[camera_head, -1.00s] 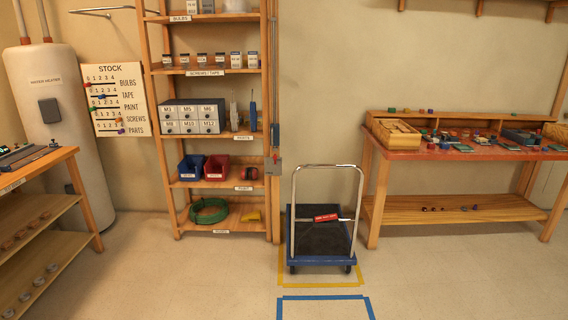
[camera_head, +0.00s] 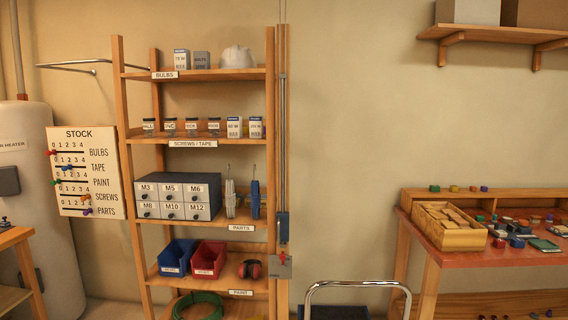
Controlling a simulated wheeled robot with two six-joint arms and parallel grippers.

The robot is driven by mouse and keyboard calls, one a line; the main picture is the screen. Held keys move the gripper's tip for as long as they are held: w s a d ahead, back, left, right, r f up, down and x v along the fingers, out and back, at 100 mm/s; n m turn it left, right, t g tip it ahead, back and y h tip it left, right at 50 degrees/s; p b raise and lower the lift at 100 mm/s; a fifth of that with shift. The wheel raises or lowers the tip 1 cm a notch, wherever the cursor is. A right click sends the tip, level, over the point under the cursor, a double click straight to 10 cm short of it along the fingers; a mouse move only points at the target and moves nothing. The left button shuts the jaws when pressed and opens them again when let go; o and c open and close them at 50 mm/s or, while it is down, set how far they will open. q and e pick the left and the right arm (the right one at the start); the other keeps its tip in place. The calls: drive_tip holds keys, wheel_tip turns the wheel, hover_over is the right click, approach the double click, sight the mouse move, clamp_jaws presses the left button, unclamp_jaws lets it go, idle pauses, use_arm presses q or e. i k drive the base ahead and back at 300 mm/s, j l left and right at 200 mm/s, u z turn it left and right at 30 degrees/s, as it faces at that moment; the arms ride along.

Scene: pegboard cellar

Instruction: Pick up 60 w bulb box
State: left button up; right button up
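Two small white-and-blue bulb boxes stand side by side at the right end of the shelf labelled SCREWS / TAPE, the left bulb box (camera_head: 234,127) and the right bulb box (camera_head: 256,127). Their wattage print is too small to read surely. Another white-and-blue bulb box (camera_head: 181,60) stands on the top shelf labelled BULBS, beside a grey box (camera_head: 201,60). I cannot tell for certain which one is the 60 W box. Neither of my grippers is in view.
Several jars (camera_head: 192,127) stand left of the two boxes. The wooden rack (camera_head: 131,200) also holds a drawer cabinet (camera_head: 175,196) and bins. A trolley handle (camera_head: 355,285) rises at the lower right of the rack. A workbench (camera_head: 480,258) stands at right.

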sight(234, 123)
drive_tip(key=i+l+u, duration=0.2)
drive_tip(key=i, duration=0.2)
drive_tip(key=i+u, duration=0.2)
drive_tip(key=i, duration=0.15)
drive_tip(key=i+j+z, duration=0.35)
drive_tip(key=i, duration=0.15)
drive_tip(key=i+l, duration=0.05)
drive_tip(key=l, duration=0.05)
